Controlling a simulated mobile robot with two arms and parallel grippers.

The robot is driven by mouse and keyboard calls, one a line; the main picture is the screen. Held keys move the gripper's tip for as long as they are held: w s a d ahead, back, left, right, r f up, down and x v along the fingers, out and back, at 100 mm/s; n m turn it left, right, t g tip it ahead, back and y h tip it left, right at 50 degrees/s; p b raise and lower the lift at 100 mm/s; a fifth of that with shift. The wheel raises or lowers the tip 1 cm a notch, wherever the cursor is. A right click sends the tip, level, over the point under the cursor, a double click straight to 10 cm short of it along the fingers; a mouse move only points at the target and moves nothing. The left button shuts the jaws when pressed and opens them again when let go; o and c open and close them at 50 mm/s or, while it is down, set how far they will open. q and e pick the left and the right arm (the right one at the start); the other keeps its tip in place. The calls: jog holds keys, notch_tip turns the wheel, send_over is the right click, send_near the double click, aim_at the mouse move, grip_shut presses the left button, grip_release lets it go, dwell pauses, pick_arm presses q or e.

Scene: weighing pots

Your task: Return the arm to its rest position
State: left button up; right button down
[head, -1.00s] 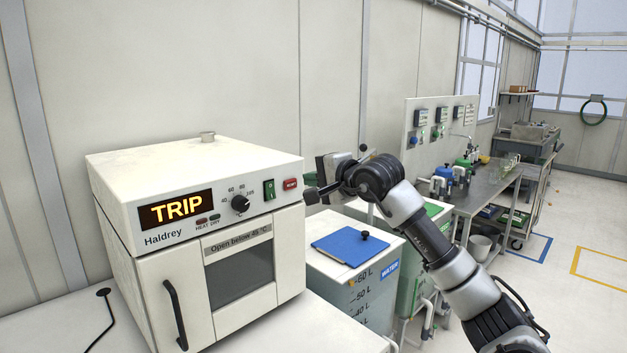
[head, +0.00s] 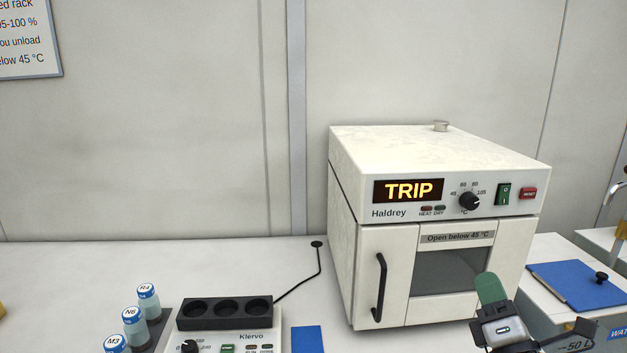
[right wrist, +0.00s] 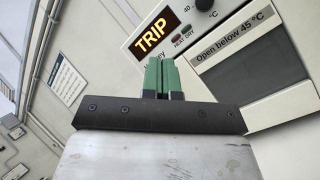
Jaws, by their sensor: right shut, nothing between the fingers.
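My right gripper (head: 490,290) is at the lower right of the head view, in front of the lower right part of the white Haldrey oven (head: 440,165). Its green fingers (right wrist: 163,78) are shut together and empty in the right wrist view. The oven's display (head: 408,190) reads TRIP and its door is shut. In the right wrist view the oven panel (right wrist: 200,50) shows tilted beyond the fingers. I cannot tell whether the gripper touches the oven. My left gripper is not in view.
A Klervo block heater (head: 225,312) with three wells stands on the white bench (head: 60,280). Several blue-capped vials (head: 148,300) stand left of it. A blue pad (head: 307,339) lies to its right. A tank with a blue lid (head: 575,285) stands right of the oven.

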jog(key=s+f+m+g+h, duration=0.3)
jog(key=s+f+m+g, duration=0.3)
jog(key=f+m, duration=0.4)
jog(key=s+f+m+g+h, duration=0.3)
jog(key=s+f+m+g, duration=0.3)
jog(key=f+m, duration=0.35)
jog(key=s+a+f+m+g+y, duration=0.25)
jog(key=s+a+f+g, duration=0.2)
jog(key=s, duration=0.35)
jog(key=s+a+f+m+g+y, duration=0.25)
jog(key=s+a+f+g, duration=0.2)
jog(key=s, duration=0.35)
notch_tip(320, 180, down, 25)
jog(key=d, duration=0.1)
jog(key=s+d+f+g, duration=0.1)
jog(key=s+d+f, duration=0.2)
jog(key=s+f, duration=1.3)
jog(key=shift+s+f+g+h, duration=0.15)
jog(key=shift+f+g+h, duration=0.15)
jog(key=shift+f, duration=0.25)
